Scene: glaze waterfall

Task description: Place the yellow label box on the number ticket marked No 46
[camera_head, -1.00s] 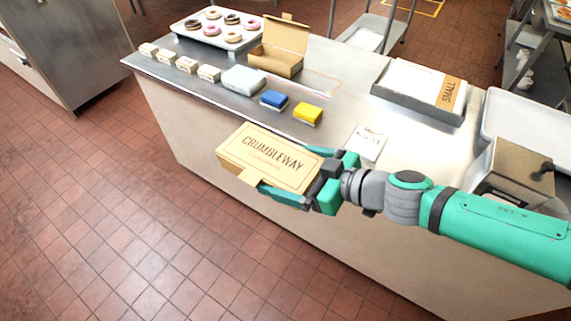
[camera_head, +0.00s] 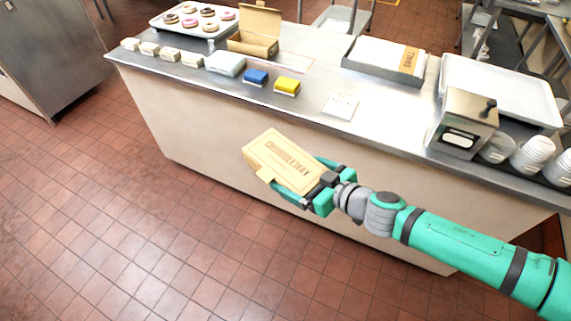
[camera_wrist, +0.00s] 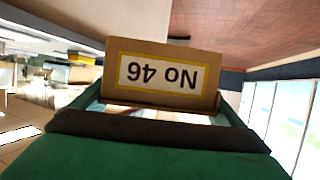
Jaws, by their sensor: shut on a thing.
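My gripper (camera_head: 296,172) is shut on a tan cardboard box (camera_head: 283,160) printed "CRUMBLEWAY", held in the air in front of the counter, over the floor side. In the wrist view the box (camera_wrist: 163,48) shows an end label with a yellow border reading "No 46", upside down, between the fingers. A white ticket card (camera_head: 341,106) lies flat near the counter's front edge, to the upper right of the box; its print is too small to read now. The counter top around the card is clear.
On the steel counter (camera_head: 310,112) stand a yellow block (camera_head: 287,86), a blue block (camera_head: 256,77), a pale box (camera_head: 226,63), an open carton (camera_head: 254,44) and a donut tray (camera_head: 168,27). Right are a paper tray (camera_head: 348,68), a dispenser (camera_head: 462,124) and cup stacks (camera_head: 533,154).

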